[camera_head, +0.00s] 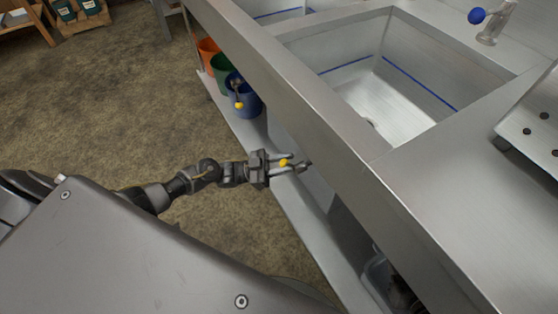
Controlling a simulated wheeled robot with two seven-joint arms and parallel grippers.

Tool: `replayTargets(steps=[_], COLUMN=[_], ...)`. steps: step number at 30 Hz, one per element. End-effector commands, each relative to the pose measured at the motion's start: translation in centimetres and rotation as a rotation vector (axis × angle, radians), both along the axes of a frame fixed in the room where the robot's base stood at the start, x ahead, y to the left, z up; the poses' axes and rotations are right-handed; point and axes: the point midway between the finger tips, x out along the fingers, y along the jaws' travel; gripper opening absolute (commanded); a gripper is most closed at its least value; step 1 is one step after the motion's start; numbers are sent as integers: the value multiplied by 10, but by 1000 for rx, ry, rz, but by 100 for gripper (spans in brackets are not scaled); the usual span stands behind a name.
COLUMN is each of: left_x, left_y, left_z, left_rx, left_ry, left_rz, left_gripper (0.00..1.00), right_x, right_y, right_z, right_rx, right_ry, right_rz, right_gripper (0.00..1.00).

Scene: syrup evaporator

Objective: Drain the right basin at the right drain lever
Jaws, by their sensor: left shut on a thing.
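The right basin (407,113) is a square steel sink with a blue line around its inner walls. I cannot tell whether any liquid lies on its pale floor. The right drain lever (284,162) shows as a yellow knob below the front edge of the counter. My left gripper (285,163) is shut on this knob, with a finger on either side. The rest of the lever is hidden by the fingers and the counter edge. My right gripper is not in view.
Another yellow-knobbed lever (239,105) hangs by a blue bucket (244,88), beside green (222,72) and orange (207,51) buckets on the low shelf (235,122). The steel counter edge (300,95) overhangs my left gripper.

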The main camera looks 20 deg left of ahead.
Motion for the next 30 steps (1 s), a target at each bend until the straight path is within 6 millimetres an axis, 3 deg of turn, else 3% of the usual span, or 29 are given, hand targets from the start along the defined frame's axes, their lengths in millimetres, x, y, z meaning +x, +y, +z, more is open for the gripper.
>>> replayTargets(steps=[4, 11, 30], left_x=[-6, -16, -39], left_y=[-10, -25, -57], left_z=[-10, -20, -28], left_rx=[-120, -297, -635], left_ry=[77, 202, 438], left_rz=[-1, 0, 0], left_gripper=[0, 0, 0], right_x=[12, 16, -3], right_y=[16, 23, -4], right_z=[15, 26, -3], right_rx=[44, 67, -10], right_ry=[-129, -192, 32], right_rz=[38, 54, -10], right_gripper=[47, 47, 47])
